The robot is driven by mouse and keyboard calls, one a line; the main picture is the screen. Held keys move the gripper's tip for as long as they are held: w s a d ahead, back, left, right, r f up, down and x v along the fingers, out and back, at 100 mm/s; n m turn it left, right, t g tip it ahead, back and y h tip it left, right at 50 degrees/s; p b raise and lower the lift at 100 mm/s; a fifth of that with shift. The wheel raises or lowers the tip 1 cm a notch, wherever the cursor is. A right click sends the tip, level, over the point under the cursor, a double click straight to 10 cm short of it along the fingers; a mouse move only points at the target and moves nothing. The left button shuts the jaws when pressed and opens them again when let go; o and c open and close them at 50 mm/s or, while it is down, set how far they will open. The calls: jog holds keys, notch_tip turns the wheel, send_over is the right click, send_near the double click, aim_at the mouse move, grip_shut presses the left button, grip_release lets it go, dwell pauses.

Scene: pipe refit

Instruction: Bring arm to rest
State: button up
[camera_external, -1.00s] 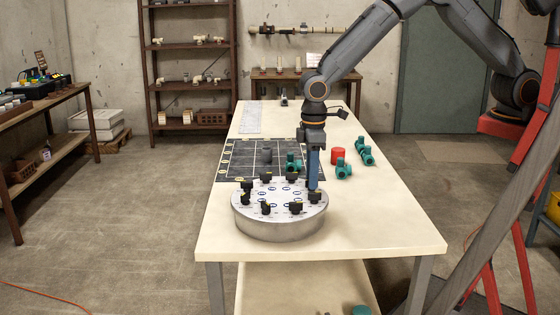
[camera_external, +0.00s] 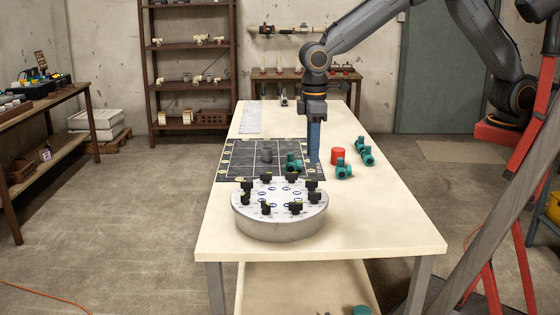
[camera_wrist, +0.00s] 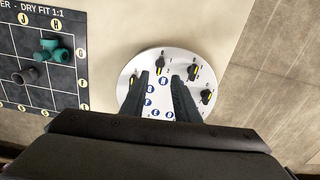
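My gripper (camera_external: 314,160) points straight down in the external view, above the table behind the round grey dial plate (camera_external: 280,222). In the wrist view my gripper (camera_wrist: 165,95) shows two dark fingers with a clear gap and nothing between them, so it is open and empty. The dial plate, with several black knobs around its rim, also shows in the wrist view (camera_wrist: 185,60), beyond the fingers. My gripper appears apart from the plate; its exact height is hard to tell.
A dark grid mat (camera_external: 240,165) lies behind the plate, with a teal fitting (camera_external: 293,163) and a grey fitting (camera_external: 266,156) on it. A red cylinder (camera_external: 338,155) and teal fittings (camera_external: 344,169) stand to the right. The table's (camera_external: 370,225) front right is clear.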

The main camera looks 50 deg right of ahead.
dwell(0.3)
jog(key=w+d+m, duration=0.3)
jog(key=d, duration=1.2)
jog(key=w+d+m, duration=0.2)
jog(key=d, duration=1.2)
jog(key=s+d+m, duration=0.1)
jog(key=s+d, duration=0.2)
jog(key=d, duration=0.4)
jog(key=s+d+f+m, duration=0.1)
jog(key=s+d+m, duration=0.1)
jog(key=s+d, duration=0.2)
jog(key=s+d+m+t, duration=0.1)
jog(key=s+d, duration=0.3)
jog(key=d, duration=0.5)
jog(key=shift+d+f+m, duration=0.15)
jog(key=shift+d+m, duration=0.2)
jog(key=shift+m, duration=0.05)
jog(key=shift+s, duration=0.1)
